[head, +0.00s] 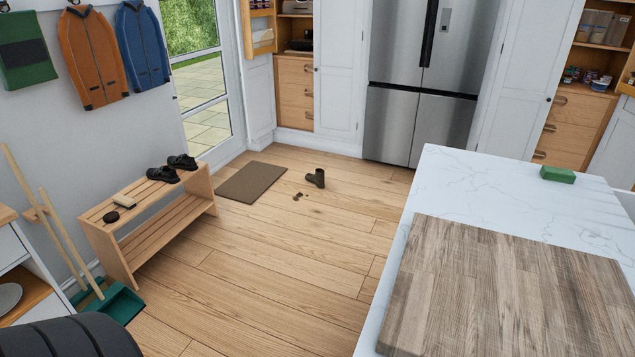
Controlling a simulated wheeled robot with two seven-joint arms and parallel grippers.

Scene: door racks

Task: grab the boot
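A dark brown boot (316,178) is on the wood floor to the right of the brown doormat, some way ahead of me. A few small brown bits (299,196) lie on the floor just in front of it. Neither of my grippers shows in the head view, so nothing is seen touching the boot.
The doormat (251,182) lies by the glass door. A marble-topped island (430,190) with a wooden board (500,300) fills the right. Floor between bench and island is clear.

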